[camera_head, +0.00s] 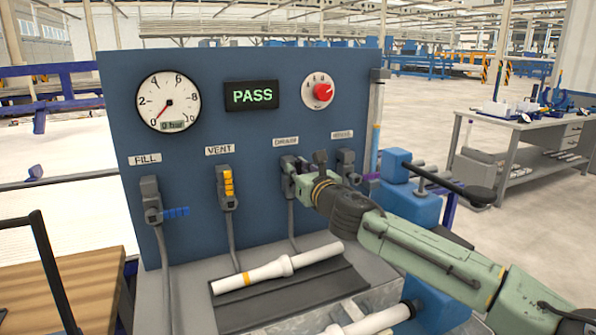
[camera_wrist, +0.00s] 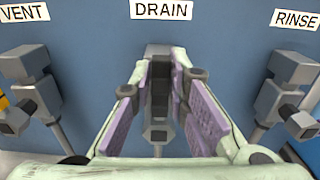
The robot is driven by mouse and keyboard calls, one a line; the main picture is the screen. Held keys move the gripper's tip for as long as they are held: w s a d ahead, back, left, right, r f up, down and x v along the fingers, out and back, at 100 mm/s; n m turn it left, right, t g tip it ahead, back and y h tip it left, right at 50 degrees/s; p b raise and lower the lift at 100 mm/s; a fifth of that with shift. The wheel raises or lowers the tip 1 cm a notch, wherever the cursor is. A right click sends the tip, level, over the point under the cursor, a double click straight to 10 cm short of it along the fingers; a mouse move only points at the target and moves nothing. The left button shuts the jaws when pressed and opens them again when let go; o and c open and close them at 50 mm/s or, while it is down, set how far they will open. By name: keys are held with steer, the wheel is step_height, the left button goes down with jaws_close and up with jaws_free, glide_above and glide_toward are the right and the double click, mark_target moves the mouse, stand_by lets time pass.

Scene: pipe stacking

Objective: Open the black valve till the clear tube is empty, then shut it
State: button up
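The black valve (camera_head: 290,163) is under the DRAIN label on the blue panel. In the wrist view its upright black handle (camera_wrist: 160,88) lies between my gripper's purple pads. My gripper (camera_wrist: 161,85) seems shut on the handle, with a pad close against each side. In the head view my gripper (camera_head: 303,176) reaches the DRAIN valve from the right, and my arm partly hides the area below. A narrow upright tube (camera_head: 377,110) at the panel's right edge looks pale above and bluish below an orange mark.
The FILL valve (camera_head: 152,200) has a blue handle, the VENT valve (camera_head: 228,186) a yellow one. The RINSE valve (camera_head: 345,163) is close right of my gripper. A display (camera_head: 252,95) reads PASS; the gauge (camera_head: 168,101) points near zero. A white pipe (camera_head: 280,268) lies below.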

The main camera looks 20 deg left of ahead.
steer(key=o, duration=0.3)
steer(key=shift+f, duration=0.1)
steer(key=shift+o, duration=0.2)
steer(key=v, duration=1.2)
